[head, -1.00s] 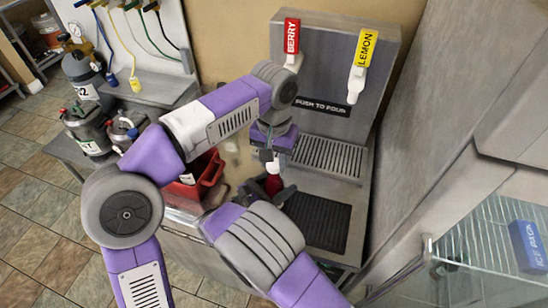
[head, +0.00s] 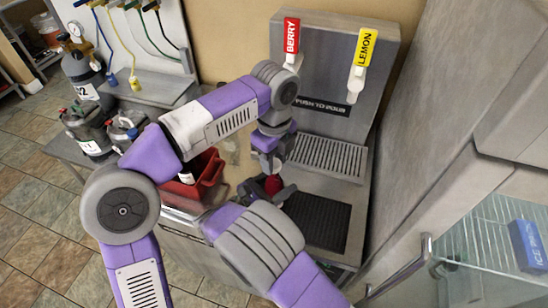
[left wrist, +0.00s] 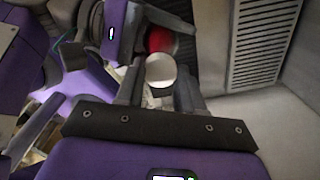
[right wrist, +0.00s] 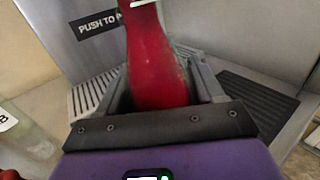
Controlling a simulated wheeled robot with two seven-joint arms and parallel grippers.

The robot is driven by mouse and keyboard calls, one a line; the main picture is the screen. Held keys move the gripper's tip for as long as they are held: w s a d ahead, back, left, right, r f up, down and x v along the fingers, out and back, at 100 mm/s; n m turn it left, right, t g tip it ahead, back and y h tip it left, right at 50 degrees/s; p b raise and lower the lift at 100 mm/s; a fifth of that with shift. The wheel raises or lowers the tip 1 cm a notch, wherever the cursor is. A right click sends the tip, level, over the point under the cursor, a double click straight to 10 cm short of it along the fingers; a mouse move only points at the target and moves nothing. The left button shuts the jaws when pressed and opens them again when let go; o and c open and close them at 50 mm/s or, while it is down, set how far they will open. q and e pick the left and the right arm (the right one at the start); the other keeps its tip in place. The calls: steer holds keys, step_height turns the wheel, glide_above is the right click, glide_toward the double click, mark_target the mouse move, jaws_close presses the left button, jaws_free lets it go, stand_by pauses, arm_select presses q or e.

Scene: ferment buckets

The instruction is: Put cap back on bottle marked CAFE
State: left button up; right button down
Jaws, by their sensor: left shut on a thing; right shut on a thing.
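A red bottle (right wrist: 155,60) stands upright between the fingers of my right gripper (right wrist: 165,95), which is shut on it. It shows in the head view (head: 273,185) above the counter's right part, partly covered by my grippers. No CAFE marking is readable on it. A white cap (left wrist: 161,72) is held between the fingers of my left gripper (left wrist: 160,92), with the red bottle just beyond it. In the head view my left gripper (head: 272,164) is over the bottle's top and hides the cap. I cannot tell whether cap and bottle touch.
A red crate (head: 211,172) with a white-labelled bottle (head: 187,176) stands left of my grippers. Behind is the dispenser (head: 335,85) with BERRY and LEMON taps. A dark grated mat (head: 318,222) is right of the bottle. A glass-fronted case (head: 490,250) is at far right.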

arm_select(q)
steer(key=m, duration=0.4)
steer(key=o, duration=1.2)
steer(key=shift+o, duration=0.2)
step_height(320, 180, up, 12)
arm_select(e)
steer(key=shift+c, duration=0.3)
jaws_free()
